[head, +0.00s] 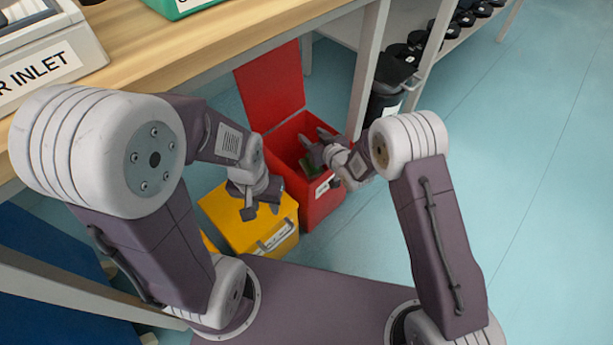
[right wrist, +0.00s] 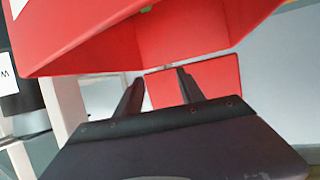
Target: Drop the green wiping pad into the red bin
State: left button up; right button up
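The red bin (head: 322,205) stands on the floor with its lid (head: 272,90) raised. A dark green patch, which looks like the green wiping pad (head: 308,168), shows inside the bin below my right gripper (head: 318,146). A small bit of green (right wrist: 146,9) also shows against the bin's red inner walls in the right wrist view. My right gripper is over the bin's opening; its two fingers (right wrist: 160,90) are apart with nothing between them. My left gripper (head: 263,205) hangs over the yellow bin, its fingers apart and empty.
The yellow bin (head: 235,222) with a closed lid stands left of the red bin. A black bin (head: 382,105) stands behind it by a table leg. The wooden bench (head: 190,50) lies at upper left. The blue floor (head: 530,190) at right is clear.

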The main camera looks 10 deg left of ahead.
pick_arm(q)
jog(key=shift+r, duration=0.1)
notch_tip(320, 180, down, 2)
jog(key=shift+f+b, duration=0.15)
jog(key=shift+b, duration=0.9)
jog(key=shift+f+b, duration=0.75)
jog(key=shift+b, duration=0.05)
pick_arm(e)
jog(key=v, duration=0.9)
pick_arm(q)
jog(key=shift+f, duration=0.1)
